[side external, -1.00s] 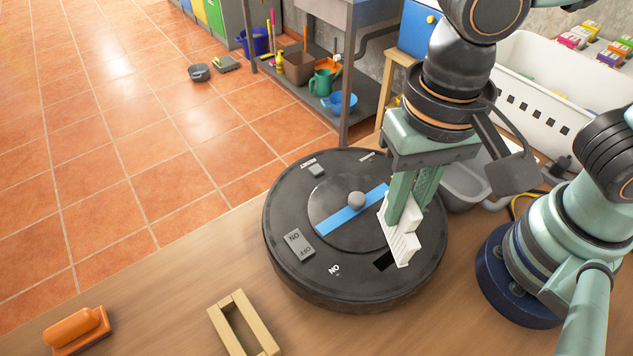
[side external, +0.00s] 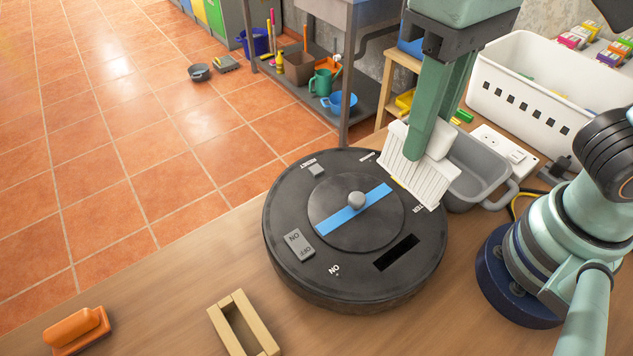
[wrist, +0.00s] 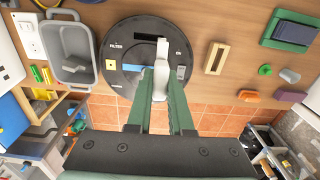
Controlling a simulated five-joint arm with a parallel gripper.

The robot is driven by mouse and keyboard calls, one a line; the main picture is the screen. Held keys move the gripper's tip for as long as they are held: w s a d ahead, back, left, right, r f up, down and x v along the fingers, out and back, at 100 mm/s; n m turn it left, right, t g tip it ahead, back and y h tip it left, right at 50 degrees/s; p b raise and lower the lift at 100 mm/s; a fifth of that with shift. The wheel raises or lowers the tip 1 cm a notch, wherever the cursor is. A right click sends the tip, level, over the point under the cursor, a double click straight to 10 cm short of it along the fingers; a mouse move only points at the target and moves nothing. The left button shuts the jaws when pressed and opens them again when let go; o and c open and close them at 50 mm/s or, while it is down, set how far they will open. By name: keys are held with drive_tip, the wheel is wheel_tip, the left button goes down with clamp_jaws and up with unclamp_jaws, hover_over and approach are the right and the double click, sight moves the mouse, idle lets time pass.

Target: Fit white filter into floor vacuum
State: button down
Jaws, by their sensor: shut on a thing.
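The white filter (side external: 421,172) is a pleated block held in my gripper (side external: 428,150), raised and tilted above the far right rim of the floor vacuum. It also shows between the fingers in the wrist view (wrist: 160,75). The floor vacuum (side external: 290,255) is a round black disc on the wooden table, with a blue bar (side external: 335,218) and grey knob on its centre lid. The dark rectangular slot (side external: 397,252) in its top is uncovered and empty. A grey ON/OFF switch (side external: 299,244) sits at its left front. The filter is apart from the slot.
A grey tub (side external: 478,172), a power strip (side external: 505,150) and a white basket (side external: 535,95) stand at the right. A wooden frame (side external: 222,318) and an orange-handled block (side external: 77,328) lie at the front left. Table around the frame is clear.

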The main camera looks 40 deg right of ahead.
sight(419, 183)
drive_tip(key=f+n, duration=0.3)
drive_tip(key=n, duration=0.2)
drive_tip(key=d+f+n, duration=0.1)
drive_tip(key=f+n, duration=0.2)
drive_tip(key=n, duration=0.2)
drive_tip(key=d+f+n, duration=0.1)
drive_tip(key=f+n, duration=0.2)
drive_tip(key=n, duration=0.1)
drive_tip(key=shift+w+n+g+h, duration=0.1)
drive_tip(key=shift+n+g+h, duration=0.3)
drive_tip(key=shift+d+f+n, duration=0.25)
drive_tip(key=shift+f+n, duration=0.5)
drive_tip(key=shift+n, duration=0.65)
drive_tip(key=shift+f, duration=0.1)
drive_tip(key=shift+f, duration=2.8)
drive_tip(key=shift+f, duration=2.65)
drive_tip(key=shift+r, duration=0.15)
drive_tip(key=shift+r, duration=2.25)
